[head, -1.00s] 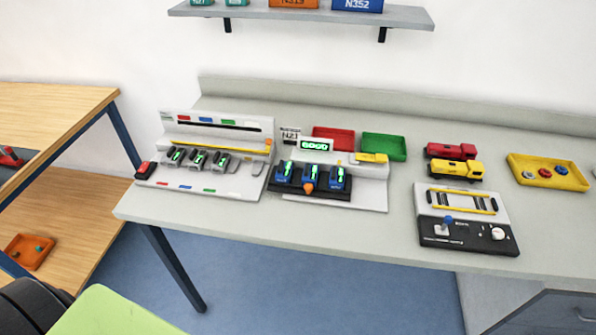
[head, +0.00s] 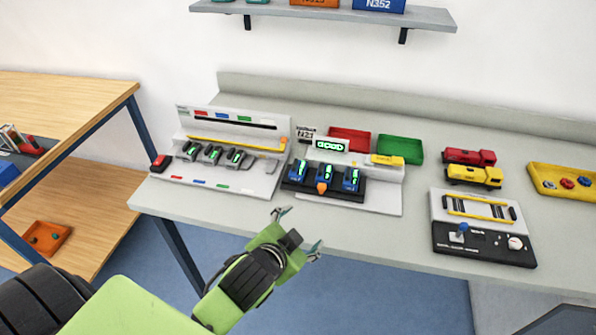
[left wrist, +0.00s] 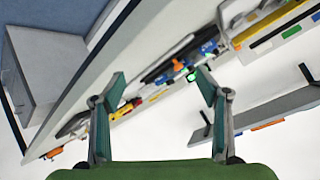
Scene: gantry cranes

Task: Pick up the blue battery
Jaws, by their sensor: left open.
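Three blue batteries (head: 325,177) with lit green displays stand side by side in a black holder (head: 356,194) at the front of a grey station on the table. I cannot tell which of them is meant. My left gripper (head: 299,231) is open and empty, in front of the table edge, apart from the batteries and nearer to me. In the left wrist view my left gripper (left wrist: 161,84) shows its two fingers spread. Blue parts (left wrist: 209,48) show small beyond the right finger there. My right gripper is not in view.
A charger station (head: 215,181) with several dark grey units stands left of the holder. Red (head: 350,138) and green (head: 400,150) trays, toy trucks (head: 473,175), a joystick panel (head: 483,246) and a yellow tray (head: 562,194) are further right. The table front strip is clear.

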